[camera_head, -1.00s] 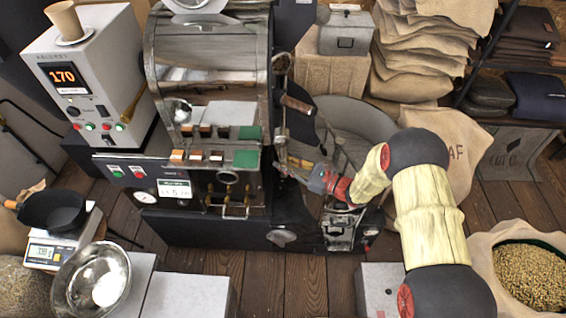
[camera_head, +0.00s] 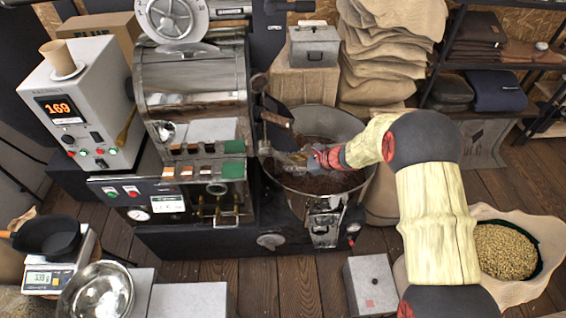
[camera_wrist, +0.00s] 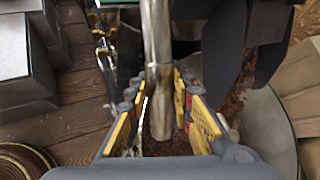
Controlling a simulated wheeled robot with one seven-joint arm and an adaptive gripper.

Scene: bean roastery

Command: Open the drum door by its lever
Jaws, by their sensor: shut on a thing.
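The drum door (camera_head: 275,112) looks like a dark plate swung out and tilted at the right front of the steel roaster drum (camera_head: 192,85). My gripper (camera_head: 298,158) reaches in from the right, over the cooling tray. In the wrist view my gripper (camera_wrist: 160,85) has its yellow-padded fingers on both sides of a shiny metal lever (camera_wrist: 156,35) and is shut on it. A dark plate, likely the door, shows at the right there (camera_wrist: 220,55). The lever is mostly hidden by my gripper in the head view.
Brown beans lie in the round cooling tray (camera_head: 358,128) below my gripper. Brass valves stand left of it. A grey box (camera_head: 371,285) is on the wooden floor in front, with a sack of pale beans (camera_head: 507,250) at the right.

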